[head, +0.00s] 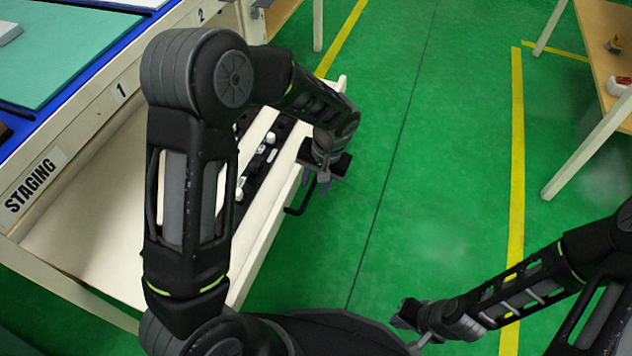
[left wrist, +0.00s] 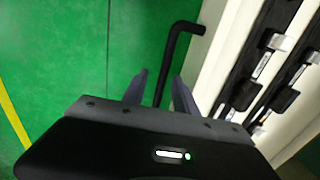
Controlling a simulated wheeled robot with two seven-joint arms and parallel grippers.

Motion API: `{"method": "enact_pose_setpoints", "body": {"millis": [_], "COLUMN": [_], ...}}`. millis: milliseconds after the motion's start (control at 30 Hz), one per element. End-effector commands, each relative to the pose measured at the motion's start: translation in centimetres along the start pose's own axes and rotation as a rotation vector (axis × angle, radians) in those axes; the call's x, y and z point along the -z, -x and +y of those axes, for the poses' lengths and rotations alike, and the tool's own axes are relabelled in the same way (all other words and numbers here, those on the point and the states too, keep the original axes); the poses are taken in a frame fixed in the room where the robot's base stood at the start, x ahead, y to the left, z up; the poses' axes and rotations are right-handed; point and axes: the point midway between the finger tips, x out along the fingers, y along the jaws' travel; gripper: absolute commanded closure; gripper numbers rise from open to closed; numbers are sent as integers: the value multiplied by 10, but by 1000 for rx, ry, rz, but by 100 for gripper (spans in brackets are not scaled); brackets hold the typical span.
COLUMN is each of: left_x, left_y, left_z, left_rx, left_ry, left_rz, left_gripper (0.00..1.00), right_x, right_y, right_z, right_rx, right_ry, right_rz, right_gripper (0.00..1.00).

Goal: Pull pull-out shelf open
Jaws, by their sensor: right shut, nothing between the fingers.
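The pull-out shelf (head: 100,205) is a cream tray under the blue-topped table, and it stands out past the table's edge. Its front panel also shows in the left wrist view (left wrist: 228,45). The shelf's black bar handle (head: 293,211) sticks out from that panel, partly hidden by my arm in the head view. My left gripper (head: 318,188) is at the handle. In the left wrist view its two fingers (left wrist: 159,92) are apart, with the handle bar (left wrist: 172,62) running between them. I cannot tell whether they touch it. My right gripper (head: 408,330) is shut and empty, away from the shelf.
Black holders with white and grey clips (head: 258,158) lie in the shelf. A teal mat (head: 65,45) lies on the table above, whose edge bears labels "STAGING", "1" and "2". Green floor (head: 420,150) is clear to the right. Another table (head: 595,50) stands at the far right.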

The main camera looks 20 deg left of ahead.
Motion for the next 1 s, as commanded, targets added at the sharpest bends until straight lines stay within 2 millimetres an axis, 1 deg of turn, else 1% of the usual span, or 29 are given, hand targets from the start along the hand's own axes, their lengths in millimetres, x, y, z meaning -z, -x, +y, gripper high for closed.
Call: {"method": "enact_pose_setpoints", "body": {"millis": [167,400,500,633,1000], "left_x": [1,1,1,0,0], "left_y": [21,61,72,77,76], "left_z": [0,1,1,2,2], "left_rx": [-2,-2,-2,-2,-2], "left_ry": [0,-2,-2,-2,-2], "left_rz": [4,4,3,1,1], "left_gripper": [66,66,66,66,66], "right_x": [-2,-5,-6,-7,-7], "right_y": [7,18,20,21,20], "right_z": [-4,-11,-12,-13,-13], "right_rx": [2,6,7,8,8], "right_ry": [2,8,9,10,9], "right_rz": [-4,-13,-15,-17,-16], "right_gripper": [100,100,100,100,100]}}
